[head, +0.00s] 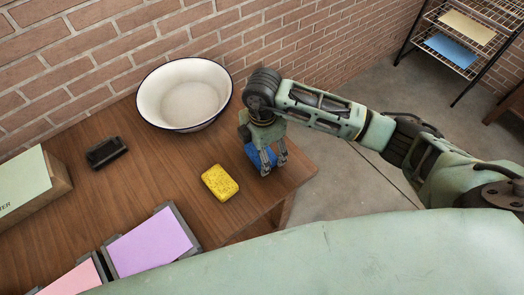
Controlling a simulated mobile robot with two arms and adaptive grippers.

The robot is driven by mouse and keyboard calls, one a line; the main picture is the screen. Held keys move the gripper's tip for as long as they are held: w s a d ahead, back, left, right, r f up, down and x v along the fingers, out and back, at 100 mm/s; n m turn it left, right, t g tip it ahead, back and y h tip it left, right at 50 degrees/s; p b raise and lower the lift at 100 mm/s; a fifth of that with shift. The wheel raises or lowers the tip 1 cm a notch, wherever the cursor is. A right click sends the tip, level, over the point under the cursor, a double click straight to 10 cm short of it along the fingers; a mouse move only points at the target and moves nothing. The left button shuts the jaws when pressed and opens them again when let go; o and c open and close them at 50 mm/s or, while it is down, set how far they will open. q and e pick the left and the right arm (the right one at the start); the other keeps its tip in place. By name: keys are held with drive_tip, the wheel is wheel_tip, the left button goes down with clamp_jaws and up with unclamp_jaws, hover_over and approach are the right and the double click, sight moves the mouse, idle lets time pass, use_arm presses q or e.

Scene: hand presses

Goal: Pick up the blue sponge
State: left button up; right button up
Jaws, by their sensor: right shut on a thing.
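The blue sponge (254,156) is near the right end of the wooden table, partly hidden by my right gripper. My right gripper (267,170) points down with its fingers shut on the blue sponge. I cannot tell whether the sponge touches the table or is slightly above it. My left gripper is not in view.
A yellow sponge (220,183) lies just left of the gripper on the table (160,180). A white basin (184,95) with a dark rim stands behind.

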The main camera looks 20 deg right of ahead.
drive_tip(key=shift+r, duration=0.3)
drive_tip(key=r+b, duration=0.1)
drive_tip(key=d+r+b, duration=0.1)
drive_tip(key=r, duration=0.1)
drive_tip(key=shift+s+r, duration=0.15)
drive_tip(key=shift+r, duration=0.15)
drive_tip(key=s+d+r+b, duration=0.3)
drive_tip(key=s+d+r, duration=0.2)
drive_tip(key=d, duration=0.4)
drive_tip(key=shift+d+r, duration=0.25)
drive_tip(key=shift+r, duration=0.55)
drive_tip(key=shift+o, duration=1)
drive_tip(key=c, duration=0.4)
idle(1.0)
